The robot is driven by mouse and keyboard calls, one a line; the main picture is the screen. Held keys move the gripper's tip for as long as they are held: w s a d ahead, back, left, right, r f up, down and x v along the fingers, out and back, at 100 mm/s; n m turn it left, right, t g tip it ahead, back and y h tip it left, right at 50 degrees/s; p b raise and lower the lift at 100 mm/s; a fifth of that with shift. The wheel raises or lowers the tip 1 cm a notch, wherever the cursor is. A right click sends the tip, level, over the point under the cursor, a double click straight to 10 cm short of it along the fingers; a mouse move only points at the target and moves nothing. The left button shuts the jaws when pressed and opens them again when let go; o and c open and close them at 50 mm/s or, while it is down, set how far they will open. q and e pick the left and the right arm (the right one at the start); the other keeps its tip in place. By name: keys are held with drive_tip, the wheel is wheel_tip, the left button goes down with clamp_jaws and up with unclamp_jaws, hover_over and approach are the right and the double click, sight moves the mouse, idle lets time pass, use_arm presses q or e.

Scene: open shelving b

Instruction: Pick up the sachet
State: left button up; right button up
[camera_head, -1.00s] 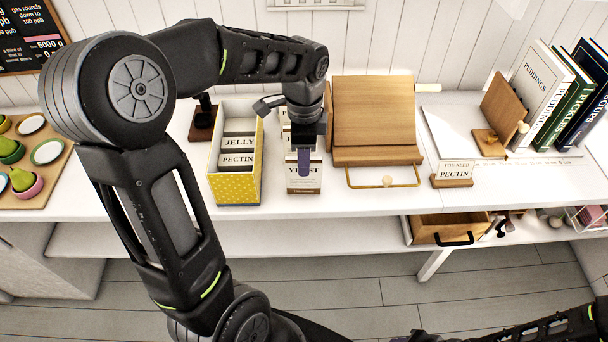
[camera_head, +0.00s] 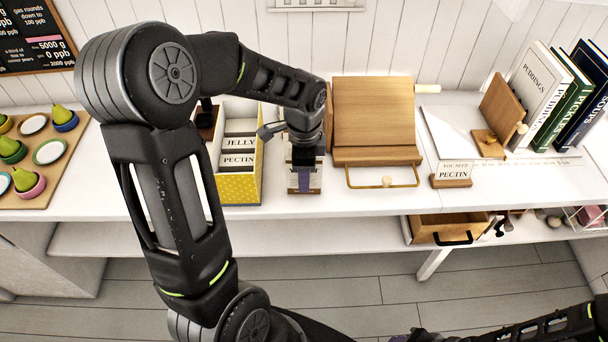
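A yellow dotted open box (camera_head: 240,188) on the counter holds sachets in a row. That gripper points down, with a purple finger pad in front of the packet. Its finger gap is hidden, so I cannot tell whether it is open or touching. My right gripper is out of view.
A wooden stand (camera_head: 374,115) with a brass rail is close right of my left gripper. A tray of pears and dishes (camera_head: 50,155) is at left, books (camera_head: 541,95) at right. An open drawer (camera_head: 447,229) sits below. The front counter strip is mostly clear.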

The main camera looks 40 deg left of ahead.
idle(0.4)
use_arm(q)
clamp_jaws()
idle(0.4)
